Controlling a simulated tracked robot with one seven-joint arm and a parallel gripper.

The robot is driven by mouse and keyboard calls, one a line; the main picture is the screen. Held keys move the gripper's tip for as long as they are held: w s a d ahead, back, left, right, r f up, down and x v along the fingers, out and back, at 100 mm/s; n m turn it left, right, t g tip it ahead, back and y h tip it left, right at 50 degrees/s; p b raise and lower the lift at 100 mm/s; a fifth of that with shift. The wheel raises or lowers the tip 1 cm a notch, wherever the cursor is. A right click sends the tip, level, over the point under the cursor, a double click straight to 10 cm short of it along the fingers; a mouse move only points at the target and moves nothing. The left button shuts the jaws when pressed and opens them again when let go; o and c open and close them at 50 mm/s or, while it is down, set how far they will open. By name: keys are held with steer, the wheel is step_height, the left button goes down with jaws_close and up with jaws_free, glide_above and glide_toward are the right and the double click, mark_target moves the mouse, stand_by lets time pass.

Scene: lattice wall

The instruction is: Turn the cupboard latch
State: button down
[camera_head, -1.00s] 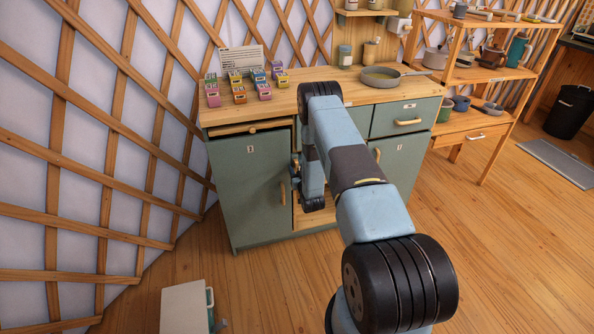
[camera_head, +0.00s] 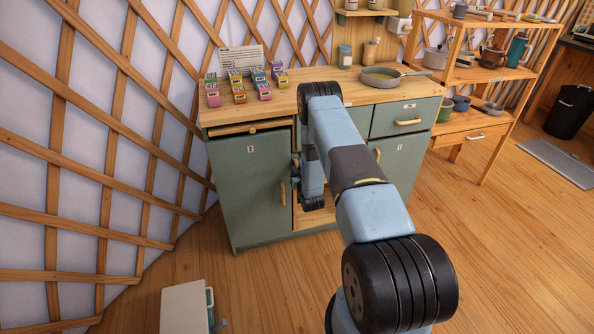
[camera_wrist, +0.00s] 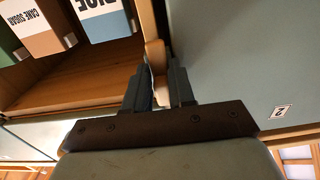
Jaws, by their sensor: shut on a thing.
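The cupboard (camera_head: 250,230) is green with a wooden top. In the wrist view its door (camera_wrist: 235,60), marked 2, is on the right and an open compartment is on the left. The wooden latch (camera_wrist: 155,55) is at the edge between them. My gripper (camera_wrist: 158,80) has one finger on each side of the latch's lower end and is shut on it. In the head view my arm hides the latch, and my gripper (camera_head: 297,170) shows only partly beside the left door's right edge.
A wooden handle (camera_head: 283,194) stands out on the left door. Boxes, one marked cane sugar (camera_wrist: 50,25), stand in the open compartment. Small packets (camera_head: 240,90) and a pan (camera_head: 381,77) are on the top. A pale box (camera_head: 185,308) is on the floor in front.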

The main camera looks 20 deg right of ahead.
steer(key=shift+m, duration=0.3)
steer(key=shift+s+a+r+m, duration=0.1)
steer(key=shift+a+r+m, duration=0.15)
steer(key=shift+m, duration=2.6)
steer(key=shift+w+a+r+m, duration=0.1)
steer(key=shift+a+r+m, duration=0.15)
steer(key=shift+m, duration=2.65)
steer(key=shift+s+a+r+m, duration=0.1)
steer(key=shift+a+r+m, duration=0.15)
steer(key=shift+m, duration=2.6)
steer(key=c, duration=1.3)
jaws_free()
steer(key=o, duration=0.3)
steer(key=shift+a+r, duration=0.1)
steer(key=s, duration=1.3)
steer(key=shift+s+a, duration=0.3)
steer(key=shift+a, duration=0.05)
